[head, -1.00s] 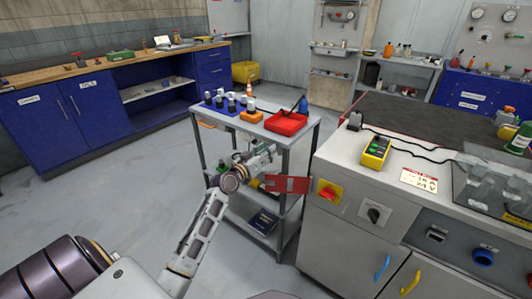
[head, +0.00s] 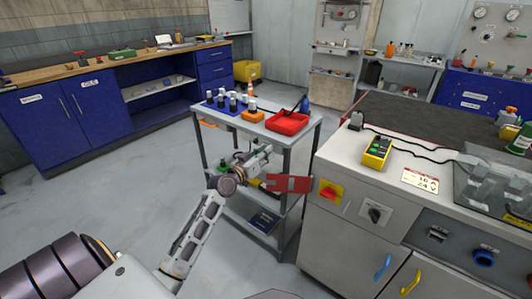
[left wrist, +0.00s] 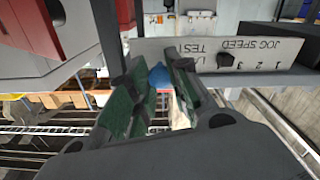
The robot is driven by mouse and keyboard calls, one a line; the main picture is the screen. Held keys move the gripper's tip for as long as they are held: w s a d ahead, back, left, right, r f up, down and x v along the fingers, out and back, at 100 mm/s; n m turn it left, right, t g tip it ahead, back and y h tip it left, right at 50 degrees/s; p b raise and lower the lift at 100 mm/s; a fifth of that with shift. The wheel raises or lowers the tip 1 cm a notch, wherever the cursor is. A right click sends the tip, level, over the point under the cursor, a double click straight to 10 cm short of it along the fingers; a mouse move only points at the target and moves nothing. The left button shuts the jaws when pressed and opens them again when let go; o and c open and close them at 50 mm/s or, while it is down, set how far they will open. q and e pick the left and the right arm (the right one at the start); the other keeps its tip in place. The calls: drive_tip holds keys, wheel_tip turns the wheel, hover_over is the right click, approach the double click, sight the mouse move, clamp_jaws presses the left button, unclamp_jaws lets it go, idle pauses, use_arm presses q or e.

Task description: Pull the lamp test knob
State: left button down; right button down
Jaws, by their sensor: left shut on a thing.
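In the left wrist view a blue knob (left wrist: 159,76) sits between the green pads of my left gripper (left wrist: 160,96), which is shut on it. Just behind it is a pale label plate (left wrist: 240,54), upside down in this view, reading TEST and JOG SPEED with numbers. A small black knob (left wrist: 225,62) is on that plate beside the numbers. In the head view my left gripper (head: 262,155) is in front of the grey trolley; its fingertips and the held knob cannot be made out there. My right gripper is not in view.
The grey trolley (head: 200,158) carries a red tray (head: 287,122) and several small items. A grey cabinet (head: 335,245) with switches stands right of it, and a red plate (head: 289,184) shows between them. A blue bench (head: 85,115) is at the back left. The left floor is clear.

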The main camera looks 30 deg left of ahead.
use_arm(q)
drive_tip(key=shift+f, duration=0.1)
drive_tip(key=c, duration=1.3)
unclamp_jaws()
drive_tip(key=shift+o, duration=0.2)
drive_tip(key=shift+s, duration=0.15)
drive_tip(key=s+a, duration=0.1)
drive_tip(key=s, duration=1)
drive_tip(key=shift+s, duration=0.3)
